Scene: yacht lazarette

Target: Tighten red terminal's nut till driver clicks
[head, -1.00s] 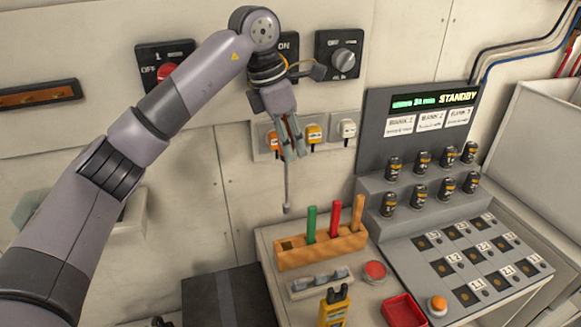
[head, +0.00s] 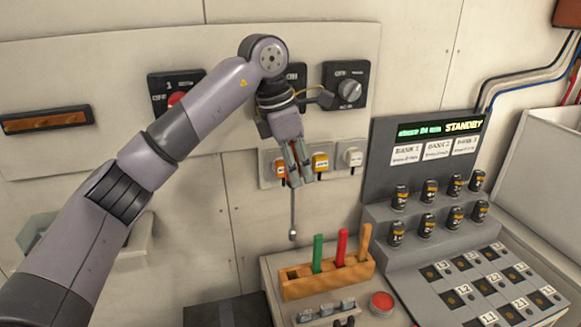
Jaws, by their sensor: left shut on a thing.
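My left gripper (head: 299,176) is in front of the wall, shut on a driver whose handle is mostly hidden between the fingers. The driver's thin grey shaft (head: 293,212) hangs almost straight down and ends in a small socket tip in free air, left of and above the wooden rack. Behind the gripper are an orange-red fitting (head: 280,166), a yellow fitting (head: 320,162) and a white fitting (head: 353,158) on a wall plate. I cannot make out a red terminal with its nut. My right gripper is not in view.
The wooden rack (head: 327,283) on the bench holds green, red and orange handles. A red button (head: 381,303) is beside it. A grey console (head: 425,150) reading STANDBY stands to the right. Rotary switches, one black with a grey knob (head: 349,90), are on the wall.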

